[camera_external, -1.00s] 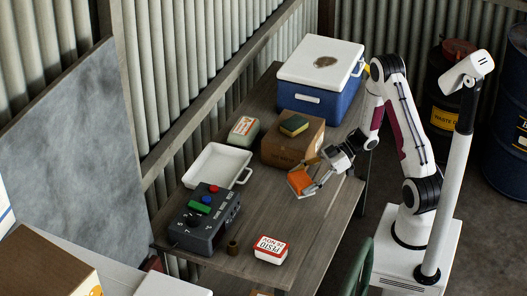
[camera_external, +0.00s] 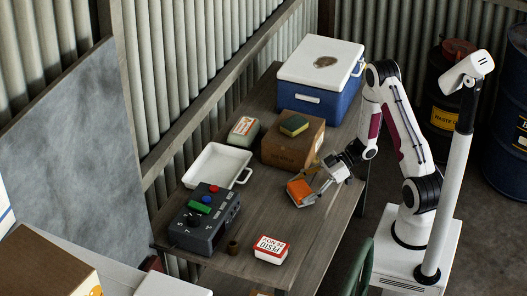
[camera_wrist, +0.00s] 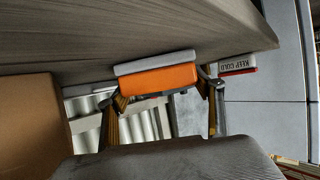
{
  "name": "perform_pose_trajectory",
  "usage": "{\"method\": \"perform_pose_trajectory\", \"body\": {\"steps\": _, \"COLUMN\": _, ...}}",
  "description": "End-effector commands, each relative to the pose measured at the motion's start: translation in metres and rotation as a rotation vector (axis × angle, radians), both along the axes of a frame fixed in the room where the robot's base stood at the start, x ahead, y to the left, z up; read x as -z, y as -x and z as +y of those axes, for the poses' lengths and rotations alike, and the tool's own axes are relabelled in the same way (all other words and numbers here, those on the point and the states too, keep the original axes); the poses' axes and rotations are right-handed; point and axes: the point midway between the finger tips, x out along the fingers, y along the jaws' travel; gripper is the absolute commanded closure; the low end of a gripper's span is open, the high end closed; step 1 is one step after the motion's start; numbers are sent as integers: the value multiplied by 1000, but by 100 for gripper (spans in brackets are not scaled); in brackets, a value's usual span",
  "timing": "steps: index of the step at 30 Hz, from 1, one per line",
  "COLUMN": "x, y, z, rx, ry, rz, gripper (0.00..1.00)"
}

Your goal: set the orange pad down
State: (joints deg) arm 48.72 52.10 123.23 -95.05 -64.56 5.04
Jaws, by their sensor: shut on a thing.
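The orange pad (camera_external: 299,190) has an orange face and a grey layer, and it is held between the fingers of my gripper (camera_external: 309,194). In the wrist view the pad (camera_wrist: 158,80) lies across the view between the two fingertips of my gripper (camera_wrist: 162,92), with its grey layer against or very near the wooden table (camera_wrist: 120,30). My gripper is shut on the pad. In the external view the pad is low over the bare table (camera_external: 268,205), beside the cardboard box; I cannot tell whether it touches the wood.
A cardboard box (camera_external: 285,152) with a green and yellow sponge (camera_external: 294,124) on it stands behind the pad. A white tray (camera_external: 217,166), a dark button box (camera_external: 200,230) and a red-and-white packet (camera_external: 270,250) lie left and front. A blue cooler (camera_external: 310,100) stands at the back.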

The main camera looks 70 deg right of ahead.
Motion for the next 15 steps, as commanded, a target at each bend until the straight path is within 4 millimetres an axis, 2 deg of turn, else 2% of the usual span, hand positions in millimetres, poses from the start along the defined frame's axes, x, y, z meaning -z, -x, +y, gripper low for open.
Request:
{"method": "perform_pose_trajectory", "body": {"steps": 5, "x": 3, "y": 0, "z": 0, "rx": 0, "ry": 0, "rz": 0, "gripper": 57}}
{"method": "perform_pose_trajectory", "body": {"steps": 6, "x": 3, "y": 0, "z": 0, "rx": 0, "ry": 0, "rz": 0, "gripper": 24}}
{"method": "perform_pose_trajectory", "body": {"steps": 7, "x": 3, "y": 0, "z": 0, "rx": 0, "ry": 0, "rz": 0, "gripper": 17}}
{"method": "perform_pose_trajectory", "body": {"steps": 15, "x": 3, "y": 0, "z": 0, "rx": 0, "ry": 0, "rz": 0, "gripper": 17}}
